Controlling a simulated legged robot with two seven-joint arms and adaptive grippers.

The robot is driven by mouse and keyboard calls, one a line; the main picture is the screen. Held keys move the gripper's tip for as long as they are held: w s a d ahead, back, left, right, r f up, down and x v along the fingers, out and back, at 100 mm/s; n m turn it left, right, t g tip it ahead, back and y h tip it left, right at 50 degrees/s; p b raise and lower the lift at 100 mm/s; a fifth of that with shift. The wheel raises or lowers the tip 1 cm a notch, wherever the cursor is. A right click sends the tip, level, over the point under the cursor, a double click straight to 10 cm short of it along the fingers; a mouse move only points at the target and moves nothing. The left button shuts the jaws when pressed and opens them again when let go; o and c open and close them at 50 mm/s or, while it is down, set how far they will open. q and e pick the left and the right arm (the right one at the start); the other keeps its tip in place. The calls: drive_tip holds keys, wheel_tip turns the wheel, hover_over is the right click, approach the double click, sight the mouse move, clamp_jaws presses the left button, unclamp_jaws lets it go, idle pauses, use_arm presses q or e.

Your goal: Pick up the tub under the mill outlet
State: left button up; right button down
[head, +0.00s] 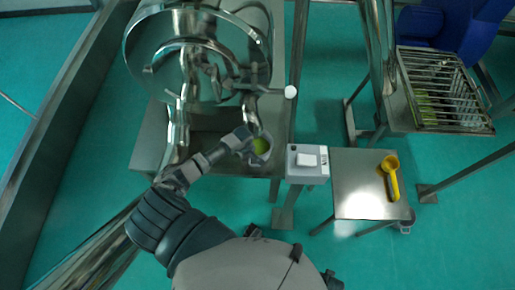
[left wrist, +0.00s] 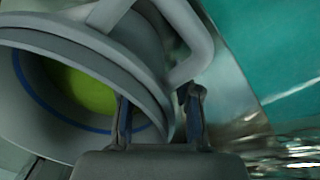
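The tub (head: 268,153) is a small grey round vessel with green contents. In the head view it stands below the mill's large metal drum, near the right edge of the metal bench. In the left wrist view the tub (left wrist: 60,42) fills the left side, with a blue line inside and a looped grey handle (left wrist: 203,48) at its right. My left gripper (head: 250,143) is at the tub's left side. In the left wrist view its fingers (left wrist: 158,95) are apart, with part of the tub's rim between them; contact is unclear. My right gripper is not in view.
The mill's shiny drum (head: 200,55) and its supports stand close above and left of the tub. A grey control box (head: 306,172) is right of it. A small table (head: 358,205) holds a yellow scoop (head: 391,178). A grated metal tray (head: 440,90) is upper right.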

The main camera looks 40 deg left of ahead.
use_arm(q)
drive_tip(key=shift+a, duration=0.4)
clamp_jaws()
drive_tip(key=shift+a+f, duration=0.15)
drive_tip(key=shift+d+r, duration=0.2)
drive_tip(key=shift+d, duration=0.1)
